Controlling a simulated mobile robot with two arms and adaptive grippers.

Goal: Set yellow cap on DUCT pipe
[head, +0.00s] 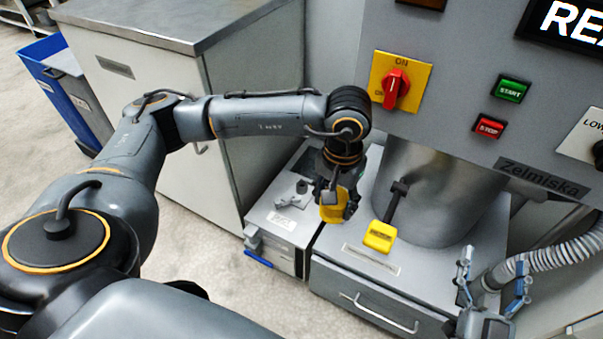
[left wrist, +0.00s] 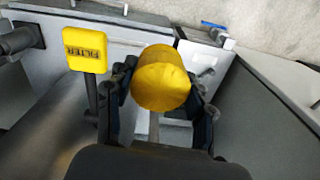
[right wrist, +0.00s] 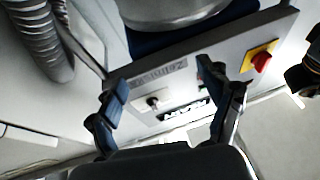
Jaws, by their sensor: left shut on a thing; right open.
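The yellow cap (head: 333,210) is a rounded yellow piece held in my left gripper (head: 340,200), above the low grey cabinet tops left of the FILTER handle. In the left wrist view the cap (left wrist: 160,78) sits between the two fingers, its round end showing. My right gripper (head: 495,283) is open and empty at the lower right, near the corrugated hose. Its spread fingers also show in the right wrist view (right wrist: 168,85). No DUCT label is readable, so I cannot tell which part is the DUCT pipe.
A black handle with a yellow FILTER tag (head: 381,236) stands right of the cap. A metal cylinder (head: 440,195) rises behind it. The corrugated hose (head: 562,238) is at the right. A small grey box with fittings (head: 285,222) and a blue-handled valve (head: 257,258) are at left.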

